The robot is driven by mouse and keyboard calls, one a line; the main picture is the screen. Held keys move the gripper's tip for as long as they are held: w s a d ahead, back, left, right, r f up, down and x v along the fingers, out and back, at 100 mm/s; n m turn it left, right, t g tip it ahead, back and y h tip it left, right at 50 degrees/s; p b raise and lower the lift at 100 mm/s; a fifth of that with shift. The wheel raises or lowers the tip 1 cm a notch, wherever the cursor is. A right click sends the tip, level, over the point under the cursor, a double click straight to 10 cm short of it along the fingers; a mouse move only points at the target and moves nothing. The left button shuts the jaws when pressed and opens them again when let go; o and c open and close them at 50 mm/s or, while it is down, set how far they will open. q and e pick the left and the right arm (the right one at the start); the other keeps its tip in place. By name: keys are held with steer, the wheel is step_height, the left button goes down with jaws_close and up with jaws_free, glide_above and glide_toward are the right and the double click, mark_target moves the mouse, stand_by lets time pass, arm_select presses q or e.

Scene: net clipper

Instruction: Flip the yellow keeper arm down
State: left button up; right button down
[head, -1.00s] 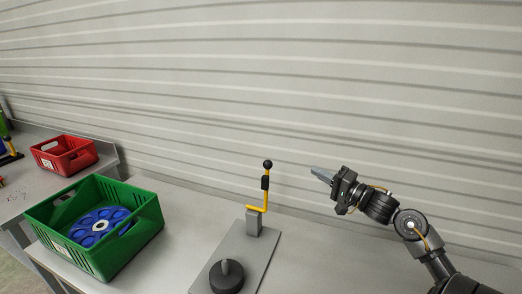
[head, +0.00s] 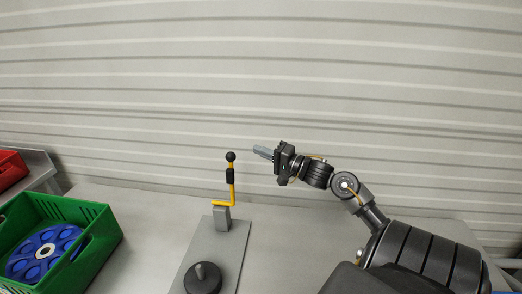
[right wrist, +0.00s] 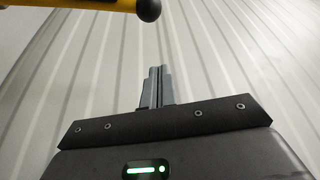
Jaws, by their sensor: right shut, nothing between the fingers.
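The yellow keeper arm (head: 232,190) stands upright on a grey block at the back of a grey base plate (head: 208,253). It has a black sleeve and a black ball at its top. My right gripper (head: 257,150) is shut and empty, to the right of the ball and about level with it in the head view, with a gap between them. In the right wrist view the shut fingers (right wrist: 157,88) point up, and the black ball (right wrist: 148,10) with part of the yellow arm shows at the top edge. My left gripper is not in view.
A black round knob (head: 203,278) with a grey post sits on the front of the plate. A green crate (head: 97,250) holding a blue wheel (head: 45,254) is at left, with a red crate (head: 10,168) beyond. A ribbed wall stands behind. The table right of the plate looks clear.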

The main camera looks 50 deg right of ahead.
steer(key=w+a+p, duration=0.3)
steer(key=w+a, duration=0.2)
steer(key=shift+f, duration=0.15)
steer(key=shift+d, duration=0.1)
steer(key=shift+s, duration=0.15)
stand_by(0.3)
